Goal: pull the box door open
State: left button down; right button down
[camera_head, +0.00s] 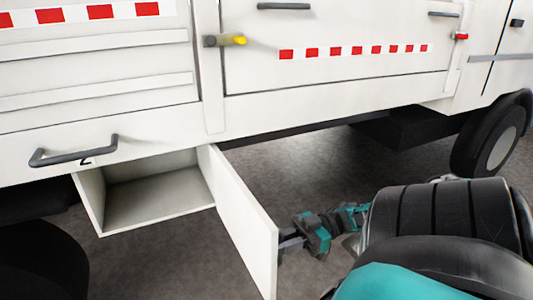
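The white box (153,218) hangs under the side of a white truck and its front is open, showing an empty interior. Its door (245,220) stands swung well out from the right side of the opening, with its inner face in view. My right gripper (288,239) is at the far side of the door, close to its free edge. The grey fingers reach behind the door, so their tips and any handle there are hidden. I cannot tell whether they hold anything. My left gripper is not in view.
A wheel (492,140) stands at the right. The grey ground (300,185) between door and wheel is clear except for my arm.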

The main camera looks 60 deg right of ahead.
jog(key=shift+s+d, duration=0.15)
jog(key=shift+d, duration=0.25)
jog(key=c, duration=1.2)
grip_release()
jog(key=shift+c, duration=0.2)
jog(key=b+v, duration=0.1)
jog(key=v, duration=0.6)
jog(key=shift+s+d, duration=0.2)
